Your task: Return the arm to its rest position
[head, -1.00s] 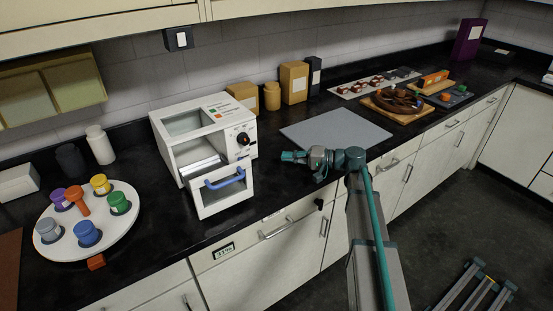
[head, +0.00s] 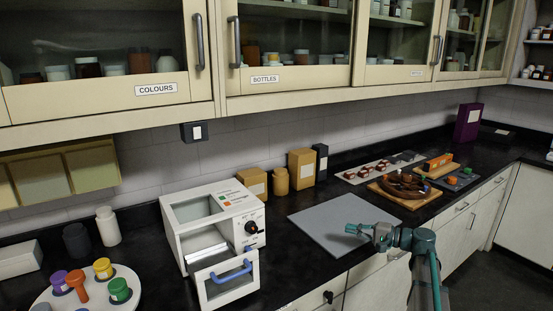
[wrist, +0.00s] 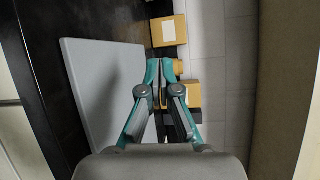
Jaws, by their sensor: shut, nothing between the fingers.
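My gripper (head: 350,229) is at the end of my teal and grey arm, above the right part of a grey mat (head: 318,218) on the black counter. It points left in the head view. In the wrist view its two teal fingers (wrist: 160,66) meet at the tips and hold nothing. The grey mat (wrist: 90,80) lies to the left of the fingers there. A gap from the gripper to the mat shows, but its height is hard to tell.
A white machine (head: 212,240) with a blue-handled open door stands left of the mat. Boxes (head: 301,168) stand behind it. A wooden board (head: 380,191) with a brown object lies to the right. A round white tray (head: 130,291) holds coloured bottles. Cabinets (head: 300,76) hang above.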

